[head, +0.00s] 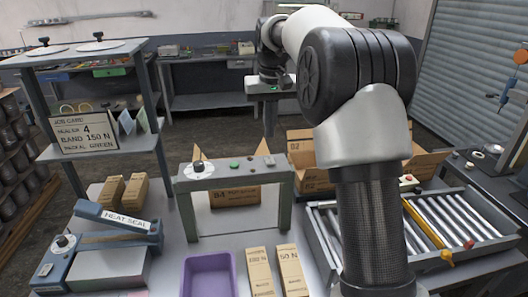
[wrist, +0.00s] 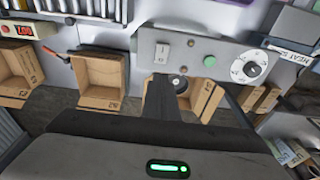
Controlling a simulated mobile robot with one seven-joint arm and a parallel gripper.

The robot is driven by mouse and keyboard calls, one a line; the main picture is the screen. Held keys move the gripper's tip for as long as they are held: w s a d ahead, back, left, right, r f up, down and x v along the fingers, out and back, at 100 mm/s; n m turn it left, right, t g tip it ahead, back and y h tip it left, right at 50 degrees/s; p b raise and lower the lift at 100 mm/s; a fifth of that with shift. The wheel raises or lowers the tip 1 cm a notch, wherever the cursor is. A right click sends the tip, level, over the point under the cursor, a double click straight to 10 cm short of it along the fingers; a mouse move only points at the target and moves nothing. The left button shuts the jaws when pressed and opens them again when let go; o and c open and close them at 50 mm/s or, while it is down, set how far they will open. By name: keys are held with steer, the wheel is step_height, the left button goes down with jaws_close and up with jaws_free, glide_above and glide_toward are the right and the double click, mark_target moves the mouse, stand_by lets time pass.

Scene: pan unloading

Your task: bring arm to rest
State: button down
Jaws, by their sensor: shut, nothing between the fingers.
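My arm is raised and bent over the right-middle of the workbench in the head view. My gripper (head: 269,130) points down in the air, around and above the grey arch with a control panel (head: 235,172). In the wrist view my gripper's dark fingers (wrist: 168,100) are together, with nothing seen between them.
A heat sealer (head: 105,235) and a purple tray (head: 208,257) are on the left and front of the bench. Upright cartons (head: 261,270) stand beside the tray. Open cardboard boxes (head: 306,150) lie behind, and a roller conveyor (head: 455,218) is at right.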

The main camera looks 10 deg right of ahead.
steer(key=s+r+t, duration=0.1)
steer(key=s+r, duration=0.3)
steer(key=s, duration=0.4)
steer(key=s+r+t, duration=0.1)
steer(key=s+r, duration=0.2)
steer(key=s, duration=0.5)
steer(key=s+f+t, duration=0.1)
steer(key=s+f, duration=0.2)
steer(key=s, duration=0.7)
steer(key=s+f, duration=0.4)
steer(key=s, duration=0.5)
steer(key=shift+s+t, duration=0.35)
steer(key=shift+t, duration=0.05)
steer(key=c, duration=2.5)
jaws_free()
